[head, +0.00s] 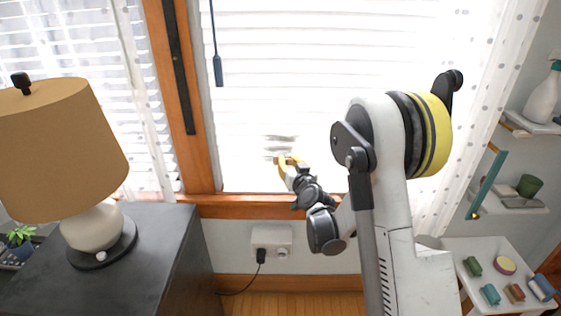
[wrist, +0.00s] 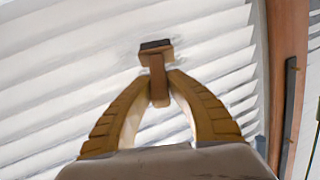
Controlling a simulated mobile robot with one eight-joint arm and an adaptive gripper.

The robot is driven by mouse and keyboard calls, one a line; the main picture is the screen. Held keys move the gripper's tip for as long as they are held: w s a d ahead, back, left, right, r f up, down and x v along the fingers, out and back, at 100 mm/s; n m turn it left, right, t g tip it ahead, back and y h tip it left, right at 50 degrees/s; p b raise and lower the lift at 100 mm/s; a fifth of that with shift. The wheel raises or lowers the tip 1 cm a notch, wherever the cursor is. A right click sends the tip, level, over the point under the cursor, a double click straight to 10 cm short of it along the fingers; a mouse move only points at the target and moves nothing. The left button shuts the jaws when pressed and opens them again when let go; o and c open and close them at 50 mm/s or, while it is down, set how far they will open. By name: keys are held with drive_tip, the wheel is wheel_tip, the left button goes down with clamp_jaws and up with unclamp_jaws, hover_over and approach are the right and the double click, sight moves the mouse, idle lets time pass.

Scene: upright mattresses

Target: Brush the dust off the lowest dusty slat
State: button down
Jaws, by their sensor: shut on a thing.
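The brush points up and away from the fingers, in front of the white slatted blind (wrist: 60,70). In the head view, my gripper (head: 288,161) is at the lower part of the blind (head: 320,80), just above the wooden sill. A greyish patch (head: 281,140) shows on the slats just above the gripper. I cannot tell which slat is the lowest dusty one, or whether the brush touches a slat.
A wooden sill (head: 250,207) runs below the blind, with an outlet box (head: 271,240) under it. A lamp (head: 62,150) stands on a dark cabinet (head: 150,240) at left. Shelves and a white side table (head: 480,252) with small items stand at right.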

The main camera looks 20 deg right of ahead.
drive_tip(key=s+d, duration=0.2)
drive_tip(key=d, duration=0.4)
drive_tip(key=shift+d, duration=0.25)
drive_tip(key=shift+a, duration=0.1)
drive_tip(key=w+a, duration=0.4)
drive_tip(key=a, duration=0.7)
drive_tip(key=shift+a, duration=0.35)
drive_tip(key=shift+s+d, duration=0.1)
drive_tip(key=shift+d, duration=0.05)
drive_tip(key=s+d, duration=0.4)
drive_tip(key=d, duration=0.7)
drive_tip(key=shift+d, duration=0.35)
idle(0.4)
